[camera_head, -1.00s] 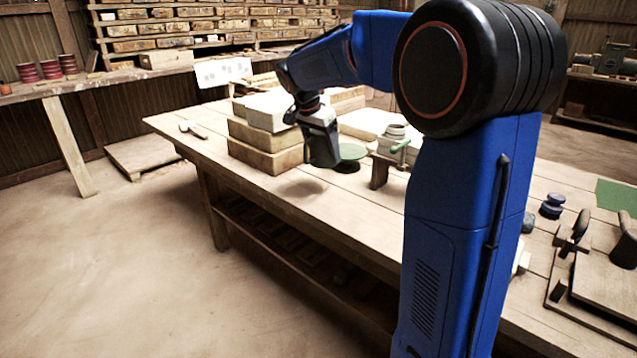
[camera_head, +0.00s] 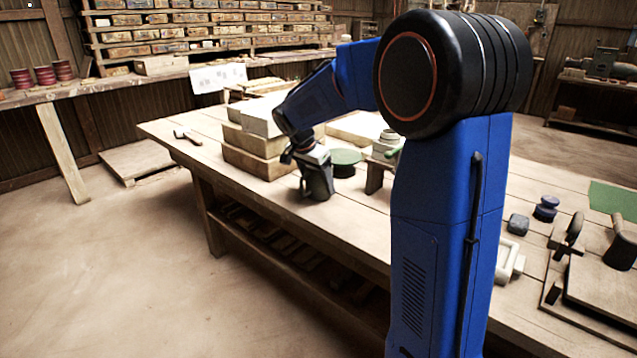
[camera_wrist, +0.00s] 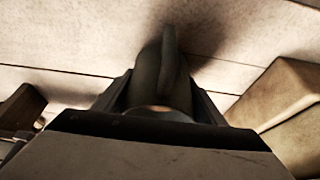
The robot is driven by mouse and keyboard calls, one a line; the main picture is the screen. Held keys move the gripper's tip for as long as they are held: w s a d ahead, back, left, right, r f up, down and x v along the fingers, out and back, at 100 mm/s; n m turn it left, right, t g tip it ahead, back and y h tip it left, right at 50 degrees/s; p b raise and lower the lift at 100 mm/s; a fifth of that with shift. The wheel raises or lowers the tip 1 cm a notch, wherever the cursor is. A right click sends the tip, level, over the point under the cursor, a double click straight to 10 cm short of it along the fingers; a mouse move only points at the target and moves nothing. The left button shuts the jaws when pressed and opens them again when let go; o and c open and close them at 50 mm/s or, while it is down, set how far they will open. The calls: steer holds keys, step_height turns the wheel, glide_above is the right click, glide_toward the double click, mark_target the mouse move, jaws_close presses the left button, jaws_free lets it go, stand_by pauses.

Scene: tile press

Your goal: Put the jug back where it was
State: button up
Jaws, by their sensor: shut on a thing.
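The jug (camera_head: 318,182) is dark grey-green and hangs from my gripper (camera_head: 312,166) near the front edge of the wooden table, left of the middle. In the wrist view the jug (camera_wrist: 165,75) lies between the fingers, with its top toward the camera and table planks beyond it. My gripper (camera_wrist: 160,112) is shut on it. The jug looks roughly upright. I cannot tell whether its base touches the table (camera_head: 240,200).
Stacked pale blocks (camera_head: 255,160) stand close behind and left of the jug. A wooden block (camera_head: 375,177) stands to its right, by a green-handled item. A hammer (camera_head: 188,135) lies at the far left. The table's front edge is near.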

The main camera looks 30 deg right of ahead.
mark_target(308, 172)
steer(key=o, duration=1.8)
steer(key=shift+f, duration=0.1)
steer(key=v, duration=1.1)
steer(key=shift+a, duration=0.15)
steer(key=shift+s+a+r, duration=0.15)
steer(key=shift+r, duration=0.45)
